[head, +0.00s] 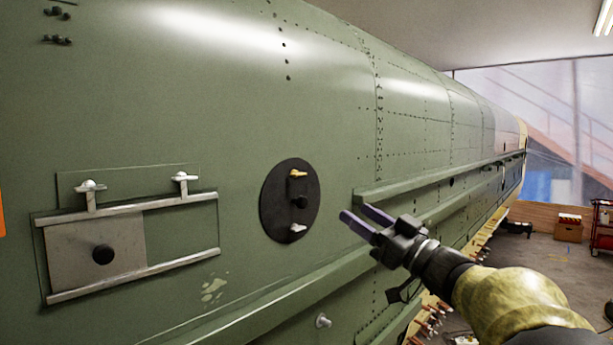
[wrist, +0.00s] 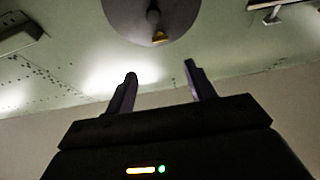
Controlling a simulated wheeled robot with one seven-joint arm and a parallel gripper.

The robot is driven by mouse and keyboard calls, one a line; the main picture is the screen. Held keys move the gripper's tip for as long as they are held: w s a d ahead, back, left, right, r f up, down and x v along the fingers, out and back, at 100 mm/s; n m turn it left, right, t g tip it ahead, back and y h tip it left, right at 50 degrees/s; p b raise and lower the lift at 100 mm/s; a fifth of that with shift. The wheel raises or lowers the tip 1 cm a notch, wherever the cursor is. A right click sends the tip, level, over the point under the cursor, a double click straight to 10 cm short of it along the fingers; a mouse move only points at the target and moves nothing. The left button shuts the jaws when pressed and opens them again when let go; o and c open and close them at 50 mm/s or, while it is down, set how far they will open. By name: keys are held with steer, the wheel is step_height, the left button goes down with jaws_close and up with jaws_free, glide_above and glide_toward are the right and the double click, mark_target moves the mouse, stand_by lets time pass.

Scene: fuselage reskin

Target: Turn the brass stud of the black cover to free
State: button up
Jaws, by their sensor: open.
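The round black cover (head: 272,212) is on the green fuselage side in the head view. Its brass stud (head: 298,174) is near the top of the disc, above a black knob (head: 300,202). A silver stud (head: 297,229) is near the bottom. My gripper (head: 362,221) is open and empty, to the right of the cover and apart from it. In the wrist view the cover (wrist: 128,18) is at the top edge, partly cut off, with the brass stud (wrist: 159,37) beyond and between my open fingers (wrist: 160,72).
A grey plate (head: 75,262) with a black knob sits between two silver rails (head: 130,275) at the left. A green ledge (head: 270,290) runs along the fuselage below the cover. A red cart (head: 602,225) and a box (head: 568,229) stand far right.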

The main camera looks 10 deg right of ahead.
steer(key=p, duration=0.8)
glide_toward(294, 168)
steer(key=x, duration=0.5)
steer(key=shift+w+a+f, duration=0.1)
steer(key=shift+w+a, duration=0.2)
steer(key=shift+w, duration=0.05)
steer(key=shift+c, duration=0.2)
steer(key=c, duration=0.9)
